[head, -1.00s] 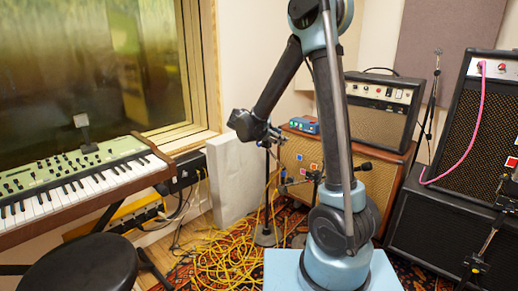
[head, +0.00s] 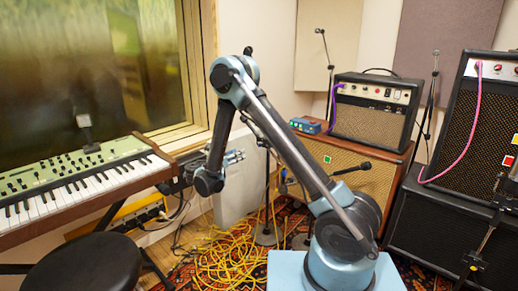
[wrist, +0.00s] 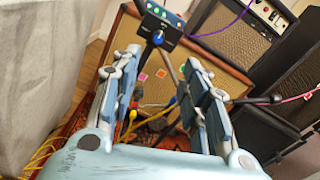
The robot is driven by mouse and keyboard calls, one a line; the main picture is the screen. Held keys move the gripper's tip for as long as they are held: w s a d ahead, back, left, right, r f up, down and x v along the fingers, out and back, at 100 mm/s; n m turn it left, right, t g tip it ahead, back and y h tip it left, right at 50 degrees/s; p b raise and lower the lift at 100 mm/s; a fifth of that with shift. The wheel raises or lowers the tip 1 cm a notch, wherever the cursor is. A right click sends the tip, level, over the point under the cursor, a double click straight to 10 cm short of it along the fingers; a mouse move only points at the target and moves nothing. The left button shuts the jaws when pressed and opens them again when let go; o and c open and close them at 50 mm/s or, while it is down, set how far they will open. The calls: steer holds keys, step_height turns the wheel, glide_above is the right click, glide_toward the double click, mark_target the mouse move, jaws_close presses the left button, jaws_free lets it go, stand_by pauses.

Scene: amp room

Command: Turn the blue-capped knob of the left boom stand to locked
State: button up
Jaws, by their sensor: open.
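My gripper (wrist: 162,58) is open and empty, with its two fingers spread apart in the wrist view. A small blue cap (wrist: 158,38) on a dark stand shows beyond and between the fingertips, apart from them; it looks like the blue-capped knob. I cannot tell which way the knob is turned. In the head view my gripper (head: 236,157) is left of the left boom stand (head: 266,195), pointing right towards its upright. My arm hides part of that stand, and I cannot make out the knob there.
A tan-fronted cabinet (head: 345,165) stands behind, with a small blue pedal box (head: 308,125) on top. A grey panel (head: 235,190) leans near the gripper. Yellow cable (head: 228,255) lies tangled on the floor. A keyboard (head: 75,180) is at left. Black amps (head: 440,215) are at right.

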mark_target(259, 145)
steer(key=x, duration=1.7)
steer(key=shift+w+a+f, duration=0.1)
steer(key=shift+a, duration=0.1)
jaws_close()
